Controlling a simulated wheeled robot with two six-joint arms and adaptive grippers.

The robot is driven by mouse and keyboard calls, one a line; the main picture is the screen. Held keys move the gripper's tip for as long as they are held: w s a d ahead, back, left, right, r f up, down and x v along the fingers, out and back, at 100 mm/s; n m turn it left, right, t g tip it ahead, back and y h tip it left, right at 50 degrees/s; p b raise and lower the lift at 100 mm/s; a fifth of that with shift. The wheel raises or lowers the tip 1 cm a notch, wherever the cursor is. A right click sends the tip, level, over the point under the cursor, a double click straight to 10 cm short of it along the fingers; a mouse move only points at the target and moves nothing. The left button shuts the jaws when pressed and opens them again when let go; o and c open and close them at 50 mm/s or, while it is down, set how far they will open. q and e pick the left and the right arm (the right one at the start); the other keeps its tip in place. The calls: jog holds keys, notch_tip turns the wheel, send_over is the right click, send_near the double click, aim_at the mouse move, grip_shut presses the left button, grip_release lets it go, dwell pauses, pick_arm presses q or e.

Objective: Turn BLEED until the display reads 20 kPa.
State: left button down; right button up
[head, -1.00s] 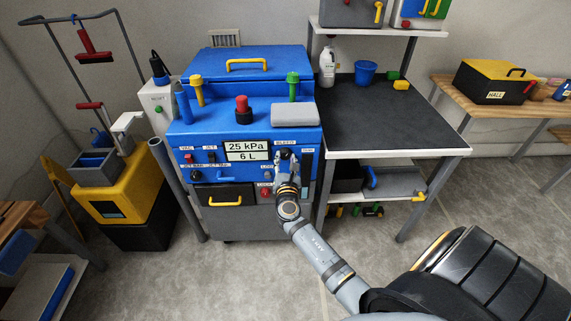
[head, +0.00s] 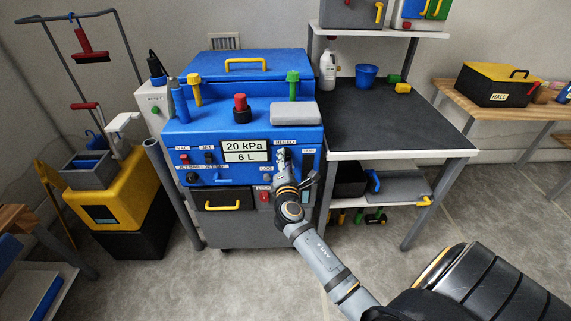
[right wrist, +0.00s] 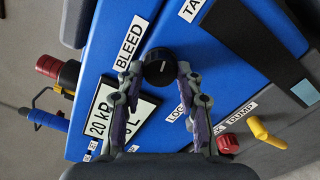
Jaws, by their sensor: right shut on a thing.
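The display (head: 245,151) on the blue machine (head: 180,136) reads 20 kPa and 6 L. In the right wrist view the display (right wrist: 100,118) shows partly, behind my gripper. The BLEED knob (right wrist: 159,66) is a round black knob beside the BLEED label (right wrist: 130,43). My right gripper (head: 283,156) is at the knob on the machine's front panel. In the right wrist view my right gripper (right wrist: 160,80) has one finger on each side of the knob and is shut on it. In the head view the gripper mostly hides the knob. My left gripper is not in view.
A red LOCK-side knob (right wrist: 228,143) and a yellow DUMP lever (right wrist: 266,132) sit near my right gripper. A dark worktop (head: 390,118) stands right of the machine. A yellow and black cart (head: 125,200) stands left. Grey floor is free in front.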

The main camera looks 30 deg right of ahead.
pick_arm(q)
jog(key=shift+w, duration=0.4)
pick_arm(e)
jog(key=shift+f+m, duration=0.1)
jog(key=shift+m, duration=0.3)
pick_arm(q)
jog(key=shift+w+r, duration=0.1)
pick_arm(e)
jog(key=o, duration=1.2)
jog(key=shift+c, duration=0.2)
jog(key=v, duration=1.2)
